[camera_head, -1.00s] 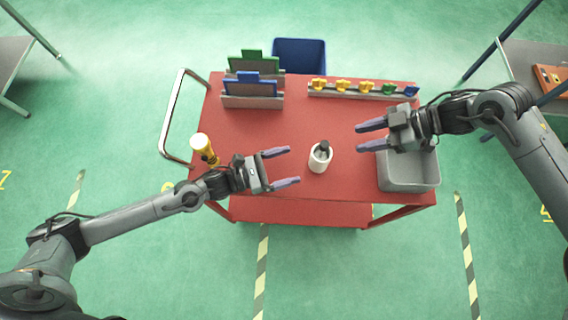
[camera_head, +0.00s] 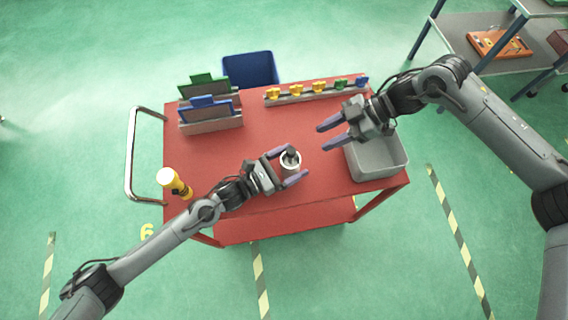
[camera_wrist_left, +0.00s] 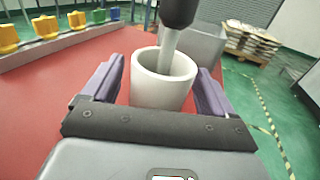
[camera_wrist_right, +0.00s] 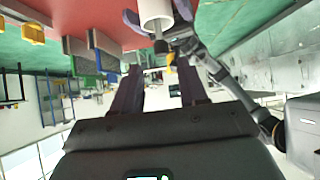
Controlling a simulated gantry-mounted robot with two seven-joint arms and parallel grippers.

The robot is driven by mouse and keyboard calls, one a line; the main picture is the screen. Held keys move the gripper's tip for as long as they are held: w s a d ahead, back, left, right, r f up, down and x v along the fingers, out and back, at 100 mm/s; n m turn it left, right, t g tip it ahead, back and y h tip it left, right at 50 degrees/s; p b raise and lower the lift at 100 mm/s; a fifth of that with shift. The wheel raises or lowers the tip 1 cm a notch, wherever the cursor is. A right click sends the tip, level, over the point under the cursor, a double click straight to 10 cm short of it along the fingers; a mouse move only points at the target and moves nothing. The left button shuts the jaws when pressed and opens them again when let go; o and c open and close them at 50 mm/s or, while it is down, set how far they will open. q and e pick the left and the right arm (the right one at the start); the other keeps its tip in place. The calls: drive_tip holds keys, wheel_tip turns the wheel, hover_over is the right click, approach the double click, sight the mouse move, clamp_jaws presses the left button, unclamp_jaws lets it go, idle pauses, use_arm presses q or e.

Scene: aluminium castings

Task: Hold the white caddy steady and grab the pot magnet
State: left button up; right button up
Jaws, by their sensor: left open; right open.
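The white caddy (camera_head: 291,168) stands upright on the red cart top, in front of centre. A tool with a dark handle (camera_wrist_left: 180,12) and grey shaft stands in it, apparently the pot magnet; its lower end is hidden inside the caddy. My left gripper (camera_head: 297,163) is open, with one finger on each side of the caddy; in the left wrist view the caddy (camera_wrist_left: 160,88) sits between the fingers, contact unclear. My right gripper (camera_head: 322,138) is open and empty, above the cart to the right of the caddy. The caddy also shows at the top of the right wrist view (camera_wrist_right: 155,10).
A grey bin (camera_head: 380,172) stands on the cart's right side, under my right arm. A rail (camera_head: 318,94) with yellow, green and blue pieces lies along the back. Upright green and blue boards (camera_head: 208,112) stand back left. A yellow-and-black object (camera_head: 172,180) stands front left.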

use_arm(q)
drive_tip(key=c, duration=1.1)
use_arm(e)
drive_tip(key=shift+o, duration=1.2)
